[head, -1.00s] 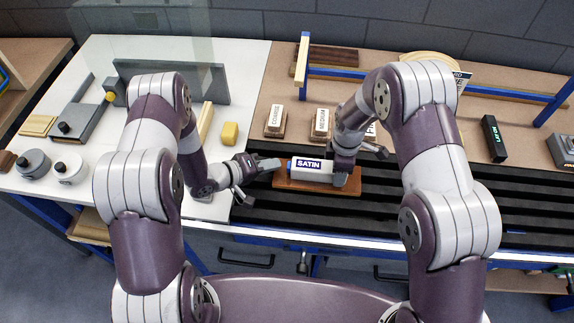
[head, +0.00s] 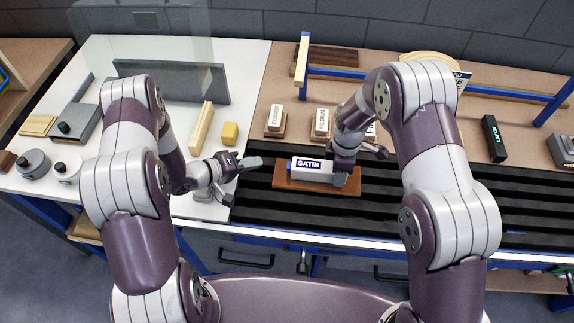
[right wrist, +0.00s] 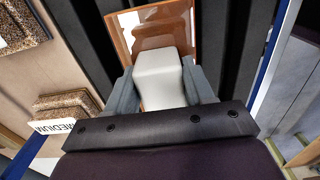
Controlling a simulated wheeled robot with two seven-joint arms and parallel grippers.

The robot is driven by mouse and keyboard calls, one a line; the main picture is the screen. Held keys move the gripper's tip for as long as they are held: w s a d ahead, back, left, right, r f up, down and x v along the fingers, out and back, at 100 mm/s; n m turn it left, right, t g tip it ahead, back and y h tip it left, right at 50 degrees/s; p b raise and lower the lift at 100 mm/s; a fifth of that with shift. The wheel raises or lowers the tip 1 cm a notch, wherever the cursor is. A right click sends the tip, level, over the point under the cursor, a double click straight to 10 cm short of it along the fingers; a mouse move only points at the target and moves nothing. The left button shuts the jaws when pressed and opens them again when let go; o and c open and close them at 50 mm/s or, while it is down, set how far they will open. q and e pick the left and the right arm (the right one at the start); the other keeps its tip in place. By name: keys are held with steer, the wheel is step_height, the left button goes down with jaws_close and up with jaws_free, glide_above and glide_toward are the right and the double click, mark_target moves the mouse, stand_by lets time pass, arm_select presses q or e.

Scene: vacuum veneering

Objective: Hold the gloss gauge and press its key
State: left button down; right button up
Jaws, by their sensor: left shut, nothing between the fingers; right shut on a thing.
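The gloss gauge (head: 312,176) is a white block with a "SATIN" display and a blue left end (head: 289,167). It sits on a glossy brown panel (head: 284,184). My right gripper (head: 342,176) is shut on the gauge's right part. In the right wrist view the white gauge (right wrist: 160,72) lies between my fingers, over the brown panel (right wrist: 121,42). My left gripper (head: 254,163) is shut and empty. Its fingertips point right, a gap away from the gauge's blue end. The key cannot be made out clearly.
The panel lies on a black slatted bed (head: 420,185). Behind it stand blocks labelled "COARSE" (head: 275,120) and "MEDIUM" (head: 320,124). A yellow block (head: 229,133) and a wooden strip (head: 201,128) lie on the white table (head: 90,148) at left. A black "LAY ON" box (head: 494,138) stands at right.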

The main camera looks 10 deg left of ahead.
stand_by(0.4)
steer(key=o, duration=1.1)
steer(key=shift+o, duration=0.2)
steer(key=shift+r, duration=0.15)
